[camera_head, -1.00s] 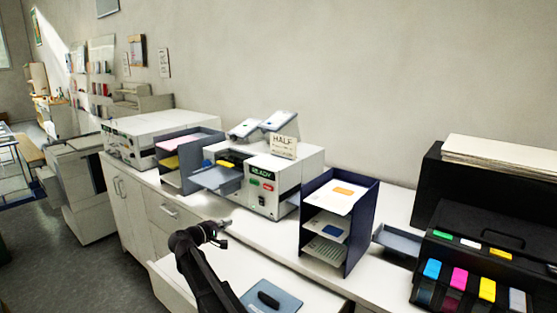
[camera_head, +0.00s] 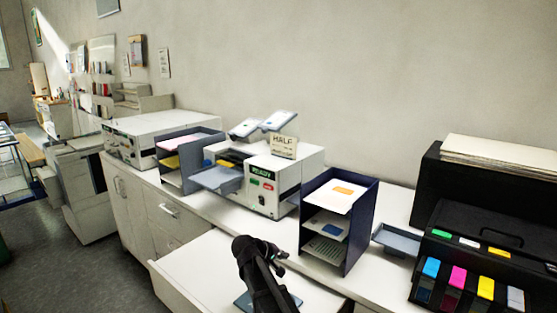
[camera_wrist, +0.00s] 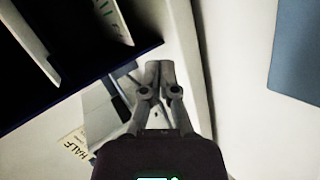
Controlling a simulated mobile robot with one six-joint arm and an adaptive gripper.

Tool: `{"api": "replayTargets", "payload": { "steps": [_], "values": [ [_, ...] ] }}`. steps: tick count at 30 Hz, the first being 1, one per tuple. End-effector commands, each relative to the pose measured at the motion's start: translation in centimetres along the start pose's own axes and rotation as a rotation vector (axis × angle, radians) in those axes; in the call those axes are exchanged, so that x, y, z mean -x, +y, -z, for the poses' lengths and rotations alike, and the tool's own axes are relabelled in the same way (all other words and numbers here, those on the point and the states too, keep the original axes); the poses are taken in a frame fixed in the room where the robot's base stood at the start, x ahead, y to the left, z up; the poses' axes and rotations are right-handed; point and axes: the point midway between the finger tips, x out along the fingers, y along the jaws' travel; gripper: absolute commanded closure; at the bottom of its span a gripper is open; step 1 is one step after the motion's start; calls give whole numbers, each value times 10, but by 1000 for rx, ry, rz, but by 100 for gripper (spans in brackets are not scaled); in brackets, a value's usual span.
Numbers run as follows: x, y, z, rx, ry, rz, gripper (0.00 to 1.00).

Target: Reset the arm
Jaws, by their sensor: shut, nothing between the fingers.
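My gripper (camera_head: 281,256) is over the pulled-out white drawer (camera_head: 190,270), in front of the dark blue paper rack (camera_head: 362,215). In the wrist view its fingers (camera_wrist: 160,68) are together with nothing between them. My arm covers most of a blue-grey plate in the drawer; a sliver of the plate (camera_head: 242,301) shows beside it. A blue-grey flat surface, probably this plate (camera_wrist: 295,50), is at the upper right of the wrist view, apart from the fingers.
The white machine (camera_head: 262,195) with a READY label and a HALF sign (camera_head: 283,147) stands behind the drawer. A black printer (camera_head: 480,240) with coloured cartridges stands at the right. The dark rack edge (camera_wrist: 100,85) is close in the wrist view.

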Motion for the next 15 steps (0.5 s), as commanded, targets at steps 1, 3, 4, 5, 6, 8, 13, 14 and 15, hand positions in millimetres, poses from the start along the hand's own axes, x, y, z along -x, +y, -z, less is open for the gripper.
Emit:
{"api": "replayTargets", "payload": {
  "steps": [1,3,4,5,6,8,13,14,15],
  "values": [
    [-11,1,-30,-31,-30,53,100],
    [-23,0,-58,-71,-66,128,100],
    [-27,-2,-69,-88,-81,161,100],
    [-31,-3,-81,-106,-95,193,100],
    [-36,-4,-97,-130,-114,237,100],
    [-42,-7,-119,-167,-141,302,100],
    [-50,-16,-180,-277,-209,485,100],
    [-50,-19,-190,-295,-220,516,100],
    [-50,-21,-202,-320,-233,556,100]
  ]
}}
